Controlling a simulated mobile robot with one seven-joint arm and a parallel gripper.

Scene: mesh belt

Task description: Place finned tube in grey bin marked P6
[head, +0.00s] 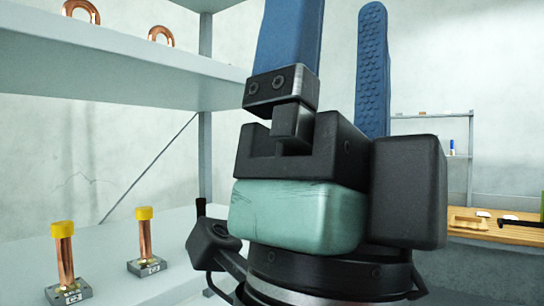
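My gripper (333,25) fills the middle of the head view, close to the camera, with its two blue fingers pointing up. The fingers stand well apart and I see only wall between them, so it is open and looks empty; the left fingertip is cut off by the top edge. I cannot make out a finned tube. Two upright copper tubes with yellow caps, the nearer copper tube (65,262) and the farther copper tube (145,240), stand on dark square bases on the lower shelf at left. No grey bin marked P6 is in view.
The grey shelf unit's upper shelf (110,70) holds two bent copper pieces, one bent piece (82,8) at its left. Its post (205,130) stands left of my gripper. A wooden bench (500,232) with small items is at far right, before another rack (470,155).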

